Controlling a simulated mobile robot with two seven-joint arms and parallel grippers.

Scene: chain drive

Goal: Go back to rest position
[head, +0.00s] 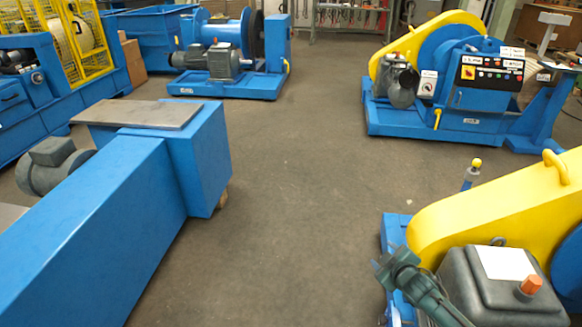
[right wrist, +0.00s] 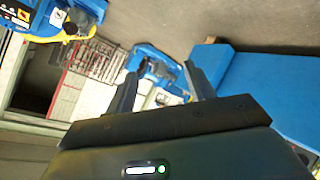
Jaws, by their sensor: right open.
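My right gripper (head: 384,264) shows at the lower right of the head view, in front of the near machine with a yellow guard (head: 480,220). In the right wrist view its two dark fingers (right wrist: 160,85) stand apart with nothing between them. The gripper is open and empty. My left gripper is not in the head view.
A grey gearbox housing (head: 500,290) with an orange cap (head: 531,285) stands close to my right arm. A long blue machine (head: 110,230) fills the left. A blue machine with a control panel (head: 490,75) stands at the back right. Bare floor (head: 290,190) lies between.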

